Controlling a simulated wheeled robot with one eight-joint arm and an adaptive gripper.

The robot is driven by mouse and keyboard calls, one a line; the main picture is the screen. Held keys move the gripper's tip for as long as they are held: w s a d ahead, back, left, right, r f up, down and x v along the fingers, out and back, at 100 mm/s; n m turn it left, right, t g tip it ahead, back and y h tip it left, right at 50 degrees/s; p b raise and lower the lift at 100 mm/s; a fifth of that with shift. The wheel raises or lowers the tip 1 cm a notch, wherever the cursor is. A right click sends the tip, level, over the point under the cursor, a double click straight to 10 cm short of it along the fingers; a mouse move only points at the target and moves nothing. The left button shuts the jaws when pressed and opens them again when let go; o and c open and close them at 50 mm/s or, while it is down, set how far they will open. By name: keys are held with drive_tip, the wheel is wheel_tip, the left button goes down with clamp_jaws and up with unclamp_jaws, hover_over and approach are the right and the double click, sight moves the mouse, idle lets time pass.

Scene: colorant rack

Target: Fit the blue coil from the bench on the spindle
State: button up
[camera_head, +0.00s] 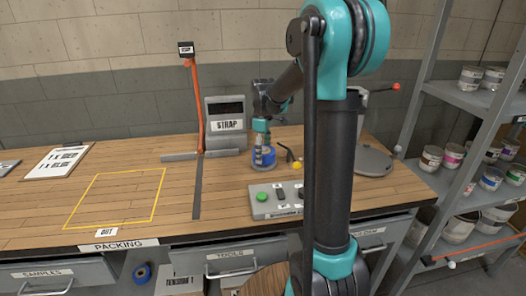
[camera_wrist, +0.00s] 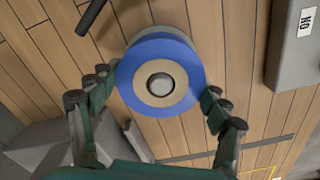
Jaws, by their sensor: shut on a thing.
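The blue coil (camera_head: 264,158) is at the middle of the bench, just in front of the grey STRAP machine (camera_head: 226,124). My gripper (camera_head: 262,143) comes down on it from above. In the wrist view, my gripper (camera_wrist: 160,84) has a finger on each side of the blue coil (camera_wrist: 160,44), shut on its outer rim. The coil's blue ring and tan core face the camera. A grey round shape (camera_wrist: 160,84) shows in its hole; I cannot tell whether this is a spindle end. Whether the coil touches the bench is unclear.
A control box (camera_head: 277,201) with a green button stands in front of the coil. A black lever with a yellow tip (camera_head: 297,165) is close at right. An orange-red upright arm (camera_head: 196,95) stands left. The yellow-outlined area (camera_head: 118,197) is clear. Another blue roll (camera_head: 142,272) is below the bench.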

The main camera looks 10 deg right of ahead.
drive_tip(key=shift+f, duration=0.65)
drive_tip(key=o, duration=1.3)
drive_tip(key=shift+r, duration=0.1)
